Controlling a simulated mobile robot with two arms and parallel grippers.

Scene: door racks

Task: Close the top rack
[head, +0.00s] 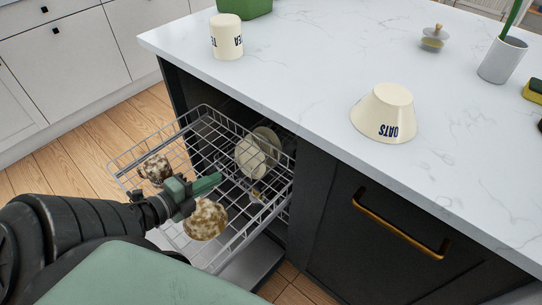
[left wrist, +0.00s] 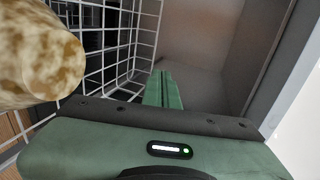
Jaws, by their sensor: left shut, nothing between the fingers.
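The top rack (head: 232,237) is a white wire basket pulled out of the dishwasher under the counter. It holds plates (head: 258,150) and speckled brown cups (head: 206,220). My left gripper (head: 208,184) is shut and empty, over the rack between two speckled cups. In the left wrist view its green fingers (left wrist: 163,90) are together, with the rack's wire side (left wrist: 118,45) beyond to the left and a speckled cup (left wrist: 35,55) close at the left. I cannot tell whether the fingers touch the wires. My right gripper is not in view.
The marble counter (head: 300,60) lies above the dishwasher, with a TEA canister (head: 227,37) and an upside-down OATS bowl (head: 384,113). A dark cabinet front with a gold handle (head: 400,222) is on the right. Wooden floor (head: 75,155) is free on the left.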

